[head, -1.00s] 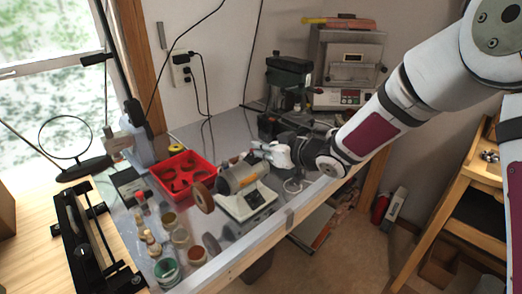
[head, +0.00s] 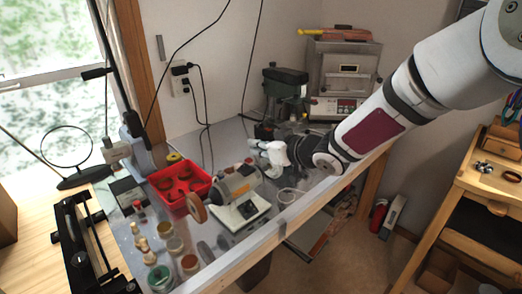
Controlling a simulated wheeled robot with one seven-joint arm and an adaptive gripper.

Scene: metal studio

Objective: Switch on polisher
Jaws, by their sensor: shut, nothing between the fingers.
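The polisher (head: 237,186) stands on the metal bench, a grey and orange motor with a brown wheel (head: 196,208) at its left end. Its pale base (head: 238,217) carries a dark plate (head: 247,209) on the front; the switch is too small to make out. My gripper (head: 262,164) is shut and empty, just beyond the polisher's right end in the head view. I cannot tell whether it touches the motor housing. The polisher's far right end is partly hidden by the gripper.
A red tray (head: 172,199) stands left of the polisher, with several small jars (head: 175,246) in front. The bench's wooden front edge (head: 285,230) runs below.

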